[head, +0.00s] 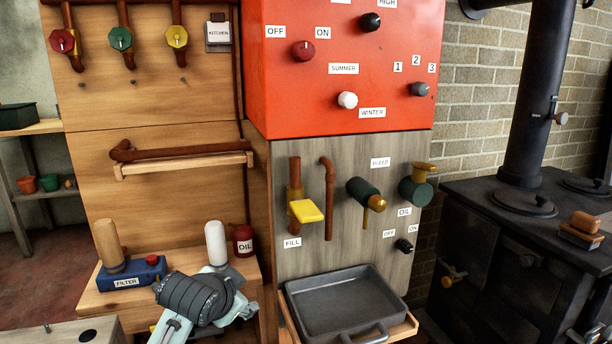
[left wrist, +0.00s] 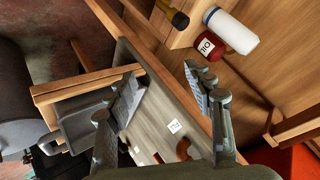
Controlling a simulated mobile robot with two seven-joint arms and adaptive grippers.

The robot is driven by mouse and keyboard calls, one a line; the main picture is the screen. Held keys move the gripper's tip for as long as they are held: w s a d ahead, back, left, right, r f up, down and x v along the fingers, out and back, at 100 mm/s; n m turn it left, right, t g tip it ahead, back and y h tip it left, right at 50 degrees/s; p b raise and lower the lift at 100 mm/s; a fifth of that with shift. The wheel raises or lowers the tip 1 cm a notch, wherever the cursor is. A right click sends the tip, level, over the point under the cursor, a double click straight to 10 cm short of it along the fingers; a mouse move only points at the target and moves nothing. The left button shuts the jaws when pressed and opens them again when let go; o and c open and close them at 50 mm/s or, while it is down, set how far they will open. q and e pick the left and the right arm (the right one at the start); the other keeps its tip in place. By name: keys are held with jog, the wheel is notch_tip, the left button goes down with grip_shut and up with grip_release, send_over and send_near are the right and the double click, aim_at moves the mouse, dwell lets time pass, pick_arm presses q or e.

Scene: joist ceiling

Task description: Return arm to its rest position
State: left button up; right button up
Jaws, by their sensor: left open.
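My left arm (head: 196,298) comes in low in the head view, its dark wrist in front of the wooden bench; the fingers are hard to make out there. In the left wrist view my left gripper (left wrist: 163,98) is open. Its two fingers stand wide apart with nothing between them, over the grey wood panel and its wooden edge. The panel's FILL label (left wrist: 174,127) shows beyond the fingers.
The bench holds a blue filter block (head: 132,274), a white cylinder (head: 215,243) and a red oil can (head: 243,240), close to my left arm. A grey tray (head: 345,272) sits under the panel. A black stove (head: 500,250) stands at right.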

pick_arm(q)
jog(key=s+a+f+n+g+y, duration=0.1)
jog(key=s+a+f+n+g, duration=0.2)
jog(key=s+f, duration=1.1)
jog(key=s+a+f+n+g+y+p, duration=0.1)
jog(key=s+a+f+n+g, duration=0.2)
jog(key=s+a+f, duration=0.7)
jog(key=s+f+n, duration=0.1)
jog(key=s+f, duration=0.4)
jog(key=shift+a+g, duration=0.3)
jog(key=shift+g, duration=0.1)
pick_arm(e)
jog(key=f, duration=0.3)
jog(key=shift+w+a, duration=0.15)
jog(key=shift+a, duration=0.05)
jog(key=shift+d, duration=0.15)
jog(key=shift+s+f, duration=0.1)
jog(key=shift+s, duration=0.35)
jog(key=shift+w, duration=0.1)
jog(key=shift+w, duration=0.35)
jog(key=shift+s+f, duration=0.1)
jog(key=shift+s, duration=0.4)
jog(key=shift+w, duration=0.1)
